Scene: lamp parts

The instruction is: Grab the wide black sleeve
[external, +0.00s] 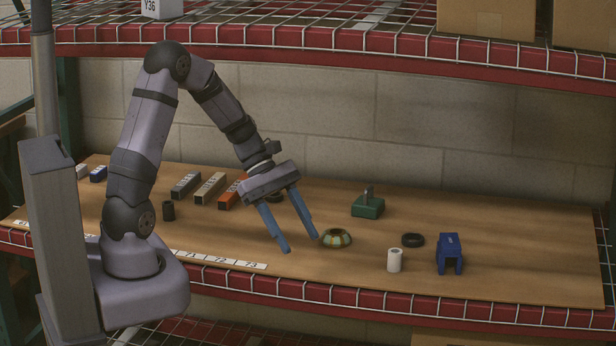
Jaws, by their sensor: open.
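A low, wide black ring (413,240) lies flat on the wooden shelf board at the right and looks like the wide black sleeve. A narrower, taller black cylinder (168,211) stands at the left near my arm's base. Another dark round piece is partly hidden behind my gripper, and I cannot tell its shape. My gripper (300,243) is open and empty, pointing down, with its blue fingers apart. It is above the board, left of the ring and close to a striped lampshade-like dome (337,238).
A white cylinder (395,260) and a blue block (449,253) stand near the ring. A green base (368,205) is behind. Grey, tan and orange bars (210,188) lie left of my gripper. The upper shelf (320,38) spans overhead. The board's far right is clear.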

